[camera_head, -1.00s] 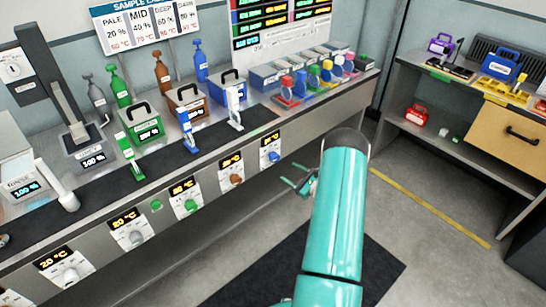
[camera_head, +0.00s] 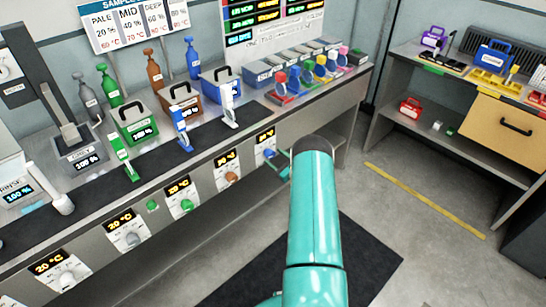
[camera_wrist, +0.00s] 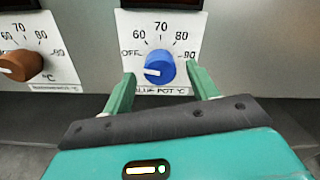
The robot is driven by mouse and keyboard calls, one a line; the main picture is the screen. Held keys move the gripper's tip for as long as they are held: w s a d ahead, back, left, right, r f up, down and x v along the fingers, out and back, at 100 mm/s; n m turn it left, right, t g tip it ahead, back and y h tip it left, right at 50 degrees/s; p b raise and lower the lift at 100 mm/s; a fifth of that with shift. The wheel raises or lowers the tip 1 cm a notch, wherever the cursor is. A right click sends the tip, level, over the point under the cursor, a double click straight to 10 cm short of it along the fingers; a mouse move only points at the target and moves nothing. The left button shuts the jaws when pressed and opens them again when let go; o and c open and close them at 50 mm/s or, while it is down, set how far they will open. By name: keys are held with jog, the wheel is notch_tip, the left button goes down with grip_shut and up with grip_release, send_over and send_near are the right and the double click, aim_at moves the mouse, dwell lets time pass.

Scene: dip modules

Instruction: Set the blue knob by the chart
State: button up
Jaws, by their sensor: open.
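The blue knob (camera_wrist: 160,66) sits in the wrist view on a white dial plate (camera_wrist: 182,30) marked OFF, 60, 70, 80 and 90. Its white pointer mark faces left, near or just below OFF. My gripper (camera_wrist: 162,84) is open, with one green finger on each side of the knob's lower half and gaps visible. In the head view the blue knob (camera_head: 269,153) is at the right end of the knob row, with my gripper (camera_head: 279,166) right at it. The sample chart (camera_head: 140,22) on the wall lists PALE, MID, DEEP and another column with percentages and temperatures.
An orange-brown knob (camera_wrist: 22,65) is left of the blue one; green and white knobs lie further left. A wall board (camera_head: 275,25) shows coloured rows. Pots, bottles and clips crowd the bench top. A second bench (camera_head: 410,70) stands right, with open floor between.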

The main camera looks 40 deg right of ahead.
jog(key=shift+w, duration=1.05)
jog(key=c, duration=1)
jog(key=shift+m, duration=0.4)
jog(key=m, duration=0.3)
jog(key=shift+d, duration=0.1)
jog(key=shift+m, duration=2)
